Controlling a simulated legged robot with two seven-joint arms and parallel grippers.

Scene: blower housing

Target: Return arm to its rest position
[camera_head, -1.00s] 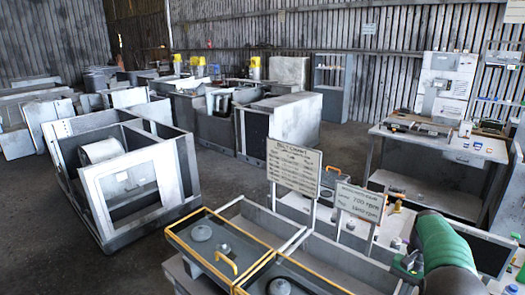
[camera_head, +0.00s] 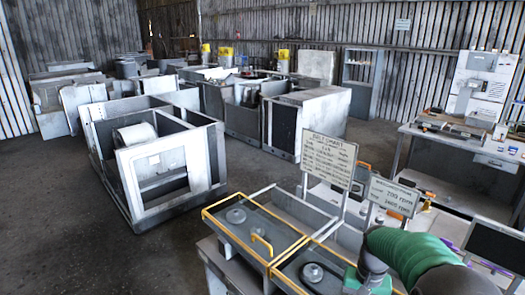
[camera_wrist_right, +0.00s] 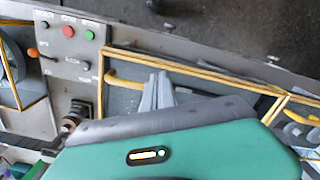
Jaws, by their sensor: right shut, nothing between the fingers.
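My right arm (camera_head: 405,257), in a green sleeve with dark grey joints, comes in at the bottom right of the head view. It reaches over the right end of the yellow-framed bench trays. The right gripper's tips are not clear there. In the right wrist view, the right gripper (camera_wrist_right: 158,92) shows as two grey fingers close together beyond a green and grey housing. They are shut with nothing between them, and appear above a yellow-edged tray. My left arm and gripper are not in view.
Yellow-edged trays (camera_head: 233,252) stand close by, with two sign boards (camera_head: 328,160) behind them. A control panel (camera_wrist_right: 68,50) with red and green buttons shows in the wrist view. An open metal housing (camera_head: 160,165) stands left. A workbench (camera_head: 470,148) is right. The floor between is clear.

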